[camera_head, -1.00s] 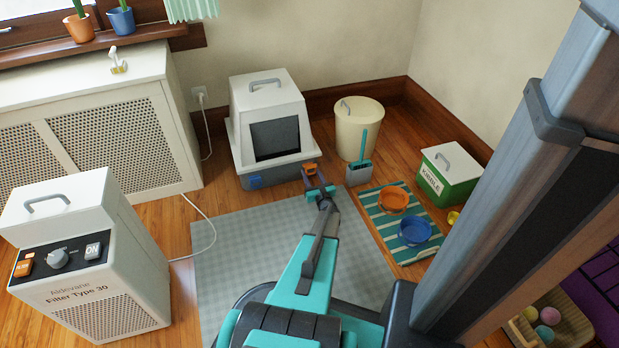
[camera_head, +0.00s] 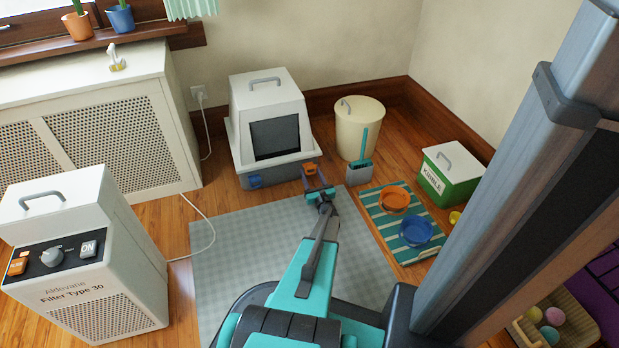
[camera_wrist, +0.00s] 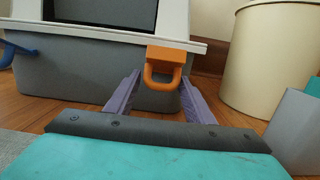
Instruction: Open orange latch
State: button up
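The orange latch (camera_head: 310,169) is on the front right of the grey-and-white litter box (camera_head: 268,118). In the wrist view the orange latch (camera_wrist: 167,55) has a block at the box's rim and a loop hanging below it. My gripper (camera_head: 318,188) is low in front of the latch. In the wrist view my gripper (camera_wrist: 160,82) is open, with its two purple fingers on either side of the loop. The fingers look empty; whether either touches the latch cannot be told. A blue latch (camera_wrist: 17,52) is on the box's front left.
Bowls on a striped mat (camera_head: 375,228) and a green kibble box (camera_head: 450,177) are further right. The filter unit (camera_head: 95,260) is at left. A grey mat (camera_head: 230,262) covers the floor.

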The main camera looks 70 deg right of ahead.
jog(key=shift+s+a, duration=0.1)
jog(key=p+v, duration=0.2)
jog(key=v, duration=0.4)
jog(key=shift+s+a+p, duration=0.1)
jog(key=shift+s+p, duration=0.05)
jog(key=shift+p, duration=0.25)
jog(key=shift+s+a+f, duration=0.1)
jog(key=shift+s+a, duration=0.15)
jog(key=shift+a, duration=0.1)
